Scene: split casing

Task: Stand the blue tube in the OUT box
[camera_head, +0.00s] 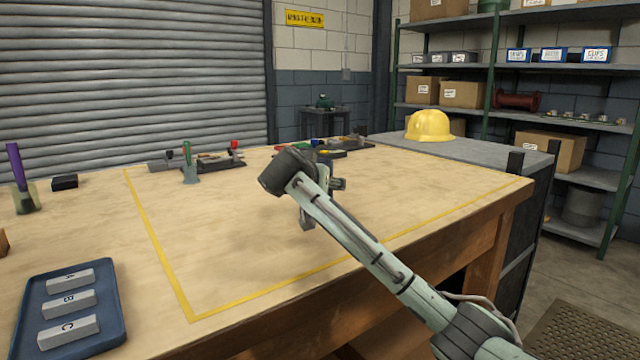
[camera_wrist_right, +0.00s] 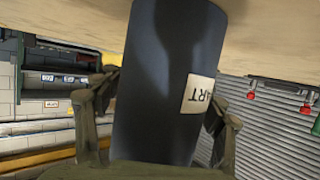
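In the right wrist view a dark blue tube (camera_wrist_right: 165,75) with a pale lettered label (camera_wrist_right: 198,94) fills the middle, between the fingers of my right gripper (camera_wrist_right: 162,115). A finger lies against each side of it, so the gripper appears closed on it. The tube's far end runs out of that picture toward the tabletop. In the head view my right arm reaches in from the right, and its gripper (camera_head: 310,205) is over the table, partly hidden by the arm; only a dark bit of the tube may show there. I cannot make out an OUT box. My left gripper is not in view.
The wooden table (camera_head: 230,255) has a yellow taped outline with free room inside. A blue tray (camera_head: 112,325) with lettered blocks sits front left. A purple stick stands in a clear holder (camera_head: 27,203). Small tools and holders (camera_head: 215,163) line the back. A yellow helmet (camera_head: 428,125) is beyond.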

